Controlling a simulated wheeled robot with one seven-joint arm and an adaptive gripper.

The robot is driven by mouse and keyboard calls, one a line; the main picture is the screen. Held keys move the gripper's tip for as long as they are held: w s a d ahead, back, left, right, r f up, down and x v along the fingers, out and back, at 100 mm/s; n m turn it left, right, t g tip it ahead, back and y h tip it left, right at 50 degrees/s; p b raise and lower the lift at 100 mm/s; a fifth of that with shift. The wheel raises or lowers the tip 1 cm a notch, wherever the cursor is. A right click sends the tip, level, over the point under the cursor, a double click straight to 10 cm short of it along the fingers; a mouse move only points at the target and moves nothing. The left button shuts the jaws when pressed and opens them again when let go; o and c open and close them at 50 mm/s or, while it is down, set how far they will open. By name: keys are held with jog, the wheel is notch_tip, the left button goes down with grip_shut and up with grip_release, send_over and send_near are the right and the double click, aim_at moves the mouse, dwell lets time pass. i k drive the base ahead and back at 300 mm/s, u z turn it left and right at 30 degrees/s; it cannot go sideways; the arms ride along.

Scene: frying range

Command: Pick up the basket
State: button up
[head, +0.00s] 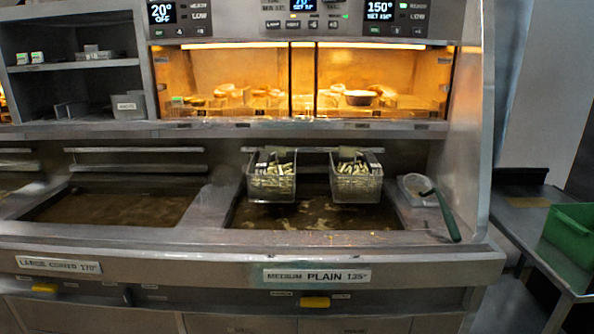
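Two wire frying baskets hang side by side above the right-hand oil vat (310,215) in the head view. The left basket (271,183) and the right basket (356,182) both hold pale green and yellowish pieces of food. They hang at the back of the vat near a horizontal rail (320,150), with their lower parts just above or at the oil; I cannot tell which. My gripper is not in view, so nothing shows touching either basket.
A second oil vat (110,208) lies to the left. A small container (416,190) with a green-handled tool (446,216) sits right of the baskets. A lit warming cabinet (300,85) is above. A green bin (570,235) stands far right. The space before the baskets is clear.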

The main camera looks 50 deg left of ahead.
aim_at(359, 171)
jog(key=u, duration=0.9)
jog(key=i, duration=0.8)
jog(key=u, duration=0.8)
jog(key=k, duration=0.45)
jog(key=u, duration=1.25)
jog(key=k, duration=0.85)
jog(key=z, duration=1.25)
